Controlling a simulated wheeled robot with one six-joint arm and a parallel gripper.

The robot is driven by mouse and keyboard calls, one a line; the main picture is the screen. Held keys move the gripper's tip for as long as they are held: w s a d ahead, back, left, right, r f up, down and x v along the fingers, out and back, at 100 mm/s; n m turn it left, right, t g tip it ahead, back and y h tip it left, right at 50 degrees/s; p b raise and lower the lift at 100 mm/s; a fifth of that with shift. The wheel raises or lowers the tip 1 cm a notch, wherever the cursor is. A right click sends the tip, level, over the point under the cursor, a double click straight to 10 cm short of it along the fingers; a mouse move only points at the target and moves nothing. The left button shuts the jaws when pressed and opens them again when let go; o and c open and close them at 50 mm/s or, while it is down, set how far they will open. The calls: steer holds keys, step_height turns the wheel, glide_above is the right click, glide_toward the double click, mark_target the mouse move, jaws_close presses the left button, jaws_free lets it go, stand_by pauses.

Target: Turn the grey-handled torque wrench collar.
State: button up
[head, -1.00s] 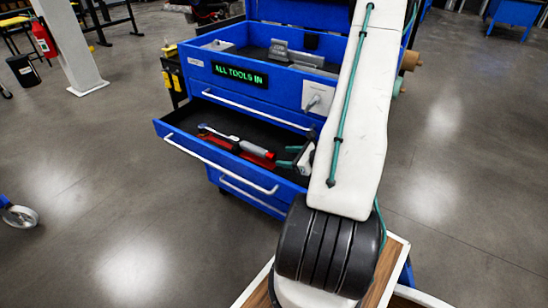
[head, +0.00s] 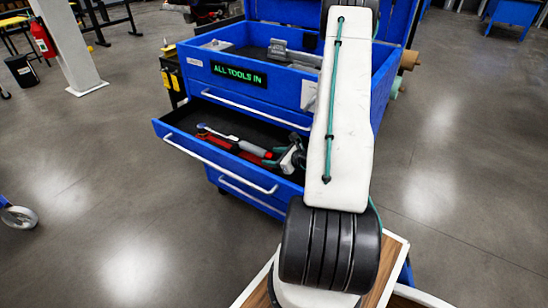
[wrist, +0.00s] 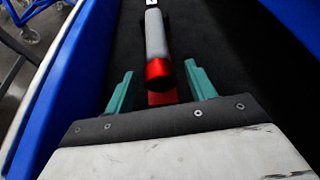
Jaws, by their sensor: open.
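The torque wrench (head: 240,143) lies in the open blue drawer, with a grey handle and a red collar at its right end. In the wrist view its grey handle (wrist: 155,35) runs away from me and the red collar (wrist: 159,70) is nearest. My gripper (wrist: 160,85) is open, its two green fingers on either side of the red collar, with gaps between. In the head view my gripper (head: 286,158) is at the collar's end of the wrench, partly hidden by my arm. A red piece shows beneath the collar.
The blue tool cabinet (head: 255,110) has its drawer (head: 190,150) pulled out, with a white handle bar. Its top tray holds grey items, and a sign reads "ALL TOOLS IN". Drawer walls flank my gripper.

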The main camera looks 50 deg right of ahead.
steer(key=c, duration=1)
steer(key=shift+a+n, duration=0.1)
steer(key=shift+n, duration=0.2)
steer(key=shift+a+f+n+h, duration=0.1)
steer(key=shift+n+h, duration=0.6)
steer(key=shift+n, duration=0.2)
steer(key=shift+a+n+t+h, duration=0.1)
steer(key=shift+n+t+h, duration=0.55)
steer(key=shift+n, duration=0.65)
steer(key=shift+g+h, duration=0.25)
steer(key=o, duration=1)
